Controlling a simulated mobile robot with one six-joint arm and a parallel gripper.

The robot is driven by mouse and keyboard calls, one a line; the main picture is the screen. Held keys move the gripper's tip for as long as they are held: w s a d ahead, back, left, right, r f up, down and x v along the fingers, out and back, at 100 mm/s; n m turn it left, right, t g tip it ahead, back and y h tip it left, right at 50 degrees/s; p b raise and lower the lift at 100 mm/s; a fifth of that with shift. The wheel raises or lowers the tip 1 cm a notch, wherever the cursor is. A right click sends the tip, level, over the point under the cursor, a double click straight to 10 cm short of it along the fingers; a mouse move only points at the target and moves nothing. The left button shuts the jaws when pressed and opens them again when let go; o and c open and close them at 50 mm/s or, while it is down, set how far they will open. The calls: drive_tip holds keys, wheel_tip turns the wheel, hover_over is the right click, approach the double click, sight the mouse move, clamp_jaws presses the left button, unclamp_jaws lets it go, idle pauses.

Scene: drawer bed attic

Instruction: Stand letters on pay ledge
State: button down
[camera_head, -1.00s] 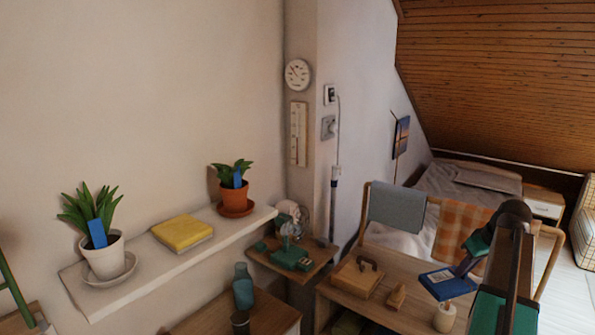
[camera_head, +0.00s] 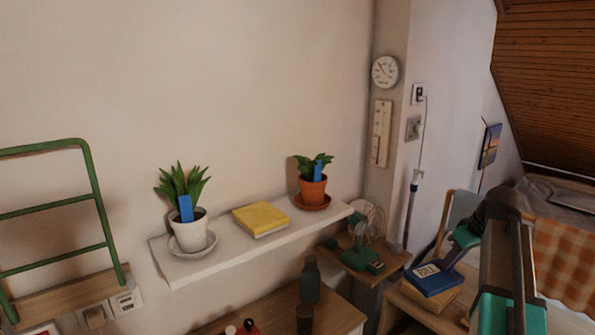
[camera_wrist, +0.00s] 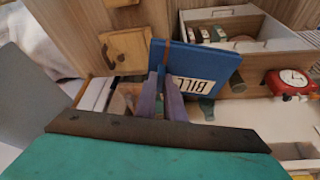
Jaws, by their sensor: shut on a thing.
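My gripper (camera_head: 458,246) is shut on a blue packet (camera_head: 433,281) with a white label, at the lower right of the head view. In the wrist view, my gripper (camera_wrist: 163,84) pinches one edge of the packet (camera_wrist: 208,68); the label reads upside down, like "BILL". Single letters cannot be made out. A white wall ledge (camera_head: 190,273) runs across the middle of the head view, to the left of my gripper and well apart from it. No ledge is marked as the pay ledge.
On the white ledge stand a white-potted plant (camera_head: 188,232), a yellow book (camera_head: 260,219) and a terracotta-potted plant (camera_head: 313,186). Bare ledge shows between them. A small corner shelf (camera_head: 388,262) holds a fan. Bottles (camera_head: 310,280) stand below. A red clock (camera_wrist: 288,82) shows in the wrist view.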

drive_tip(key=a+r+m+h+b, duration=0.1)
drive_tip(key=a+m, duration=0.3)
drive_tip(key=a, duration=2.5)
drive_tip(key=shift+s+a+r+h+b, duration=0.3)
drive_tip(key=shift+s+r+b, duration=0.15)
drive_tip(key=shift+r, duration=0.1)
drive_tip(key=x, duration=0.6)
drive_tip(key=shift+w, duration=0.3)
drive_tip(key=shift+r, duration=0.15)
